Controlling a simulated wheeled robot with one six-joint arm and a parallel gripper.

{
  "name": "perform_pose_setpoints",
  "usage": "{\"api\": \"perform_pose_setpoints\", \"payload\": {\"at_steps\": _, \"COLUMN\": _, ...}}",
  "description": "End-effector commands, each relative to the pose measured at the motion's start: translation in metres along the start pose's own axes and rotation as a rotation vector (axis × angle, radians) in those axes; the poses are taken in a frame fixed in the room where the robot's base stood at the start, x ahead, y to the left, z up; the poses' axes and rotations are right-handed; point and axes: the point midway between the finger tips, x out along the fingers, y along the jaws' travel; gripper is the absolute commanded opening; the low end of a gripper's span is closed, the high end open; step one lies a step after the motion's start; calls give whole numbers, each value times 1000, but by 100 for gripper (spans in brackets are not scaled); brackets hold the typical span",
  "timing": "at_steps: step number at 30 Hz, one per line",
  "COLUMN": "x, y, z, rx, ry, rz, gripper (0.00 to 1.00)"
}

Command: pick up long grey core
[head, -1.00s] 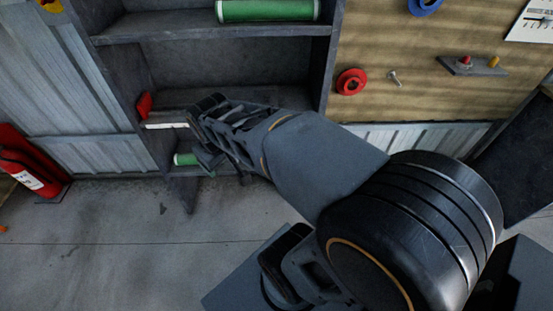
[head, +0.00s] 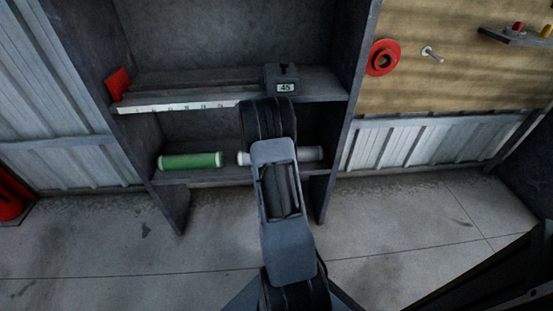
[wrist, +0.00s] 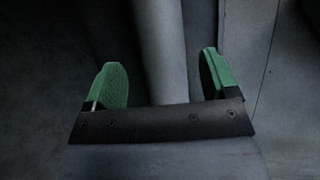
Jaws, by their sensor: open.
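The long grey core (head: 309,154) lies on its side on the lower shelf, with pale ends. My arm hides its middle in the head view. In the wrist view, the grey core (wrist: 160,35) runs up the picture between the two green-padded fingers of my gripper (wrist: 162,75). The gripper is open, with a gap visible on each side of the core. Whether the fingers reach down around it or are still above it, I cannot tell. The fingertips are hidden behind my arm in the head view.
A green core (head: 190,161) lies left of the grey one on the lower shelf (head: 215,176). Above is a shelf with a white ruler strip (head: 180,106), a red stop (head: 118,83) and a small display reading 48 (head: 284,88). The unit's side walls flank the space.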

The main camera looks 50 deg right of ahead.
Motion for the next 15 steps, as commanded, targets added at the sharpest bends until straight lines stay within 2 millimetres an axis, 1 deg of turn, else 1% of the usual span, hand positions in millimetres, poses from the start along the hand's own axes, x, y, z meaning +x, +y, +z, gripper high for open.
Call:
{"api": "perform_pose_setpoints", "payload": {"at_steps": 1, "x": 9, "y": 0, "z": 0, "rx": -2, "ry": -2, "rz": 0, "gripper": 80}}
{"api": "perform_pose_setpoints", "payload": {"at_steps": 3, "x": 17, "y": 0, "z": 0, "rx": -6, "ry": -3, "rz": 0, "gripper": 80}}
{"api": "perform_pose_setpoints", "payload": {"at_steps": 10, "x": 30, "y": 0, "z": -2, "rx": -8, "ry": -1, "rz": 2, "gripper": 80}}
{"api": "perform_pose_setpoints", "payload": {"at_steps": 15, "x": 53, "y": 0, "z": 1, "rx": -6, "ry": -2, "rz": 0, "gripper": 80}}
